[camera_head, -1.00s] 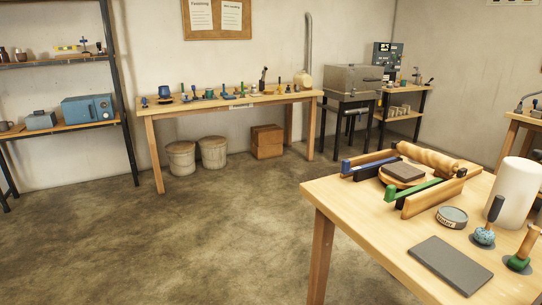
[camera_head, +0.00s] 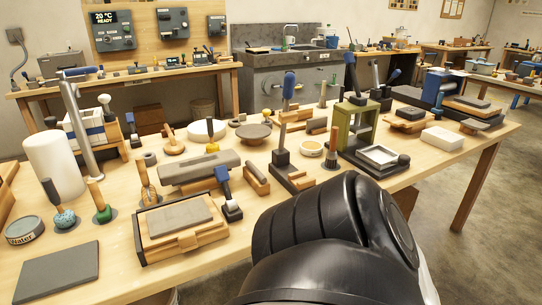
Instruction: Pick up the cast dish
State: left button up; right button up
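A shallow brown-grey dish (camera_head: 254,132) stands on the near wooden workbench, right of its middle row of tools; it looks like the cast dish, though no label shows. A round white piece (camera_head: 207,129) lies just left of it. Neither of my gripper's fingers shows. A large black link of my arm fills the bottom centre and hides part of the bench's front edge. Nothing touches the dish from above.
Around the dish are a grey slab (camera_head: 199,168), a blue-handled upright tool (camera_head: 287,100), a small round tin (camera_head: 311,149) and a green frame stand (camera_head: 355,125). A white cylinder (camera_head: 54,166) stands at left.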

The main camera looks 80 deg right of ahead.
aim_at(182, 172)
jog(key=z, duration=2.5)
